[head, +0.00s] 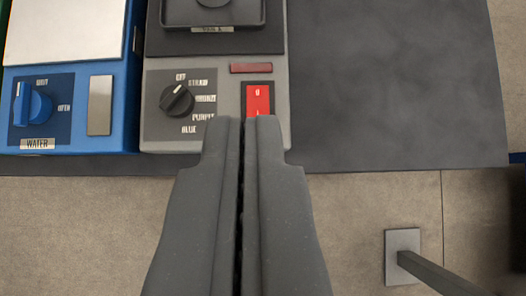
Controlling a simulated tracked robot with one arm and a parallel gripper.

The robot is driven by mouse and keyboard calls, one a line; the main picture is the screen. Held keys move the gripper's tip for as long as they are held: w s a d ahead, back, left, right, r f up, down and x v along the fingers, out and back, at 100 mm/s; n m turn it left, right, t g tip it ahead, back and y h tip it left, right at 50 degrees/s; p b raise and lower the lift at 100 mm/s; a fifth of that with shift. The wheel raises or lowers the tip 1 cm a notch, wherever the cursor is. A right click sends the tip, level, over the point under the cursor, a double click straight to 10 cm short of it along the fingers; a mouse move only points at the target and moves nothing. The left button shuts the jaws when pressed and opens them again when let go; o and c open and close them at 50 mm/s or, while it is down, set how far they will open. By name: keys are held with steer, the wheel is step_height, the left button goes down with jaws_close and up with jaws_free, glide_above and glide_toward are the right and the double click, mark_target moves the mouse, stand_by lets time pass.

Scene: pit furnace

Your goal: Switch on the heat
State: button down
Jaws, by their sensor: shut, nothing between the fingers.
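A red rocker switch (258,98) sits in a dark frame on the front panel of a grey control unit (225,84). My gripper (246,122) is shut and empty, and its tips overlap the lower edge of the switch in the head view. I cannot tell whether the tips touch it. A black dial (177,100) with a white pointer line is to the left of the switch, with several labels around it. A dark red strip (251,68) lies just above the switch and looks unlit.
A blue unit (70,135) labelled WATER, with a blue knob (38,104) and a pale plate (100,105), stands at the left. A dark mat (400,90) lies clear at the right. A post on a square plate (403,242) stands on the floor at lower right.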

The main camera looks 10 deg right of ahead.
step_height(320, 180, down, 6)
steer(key=g, duration=0.1)
steer(key=shift+s+d+p, duration=0.2)
steer(key=shift+p, duration=0.1)
steer(key=shift+f, duration=0.1)
glide_above(257, 107)
steer(key=s, duration=0.2)
step_height(257, 107, down, 8)
steer(key=shift+w+f, duration=0.1)
steer(key=shift+s+f, duration=0.25)
steer(key=shift+f, duration=0.85)
steer(key=shift+s+f+b, duration=0.1)
steer(key=shift+f+b, duration=0.2)
steer(key=shift+f, duration=0.35)
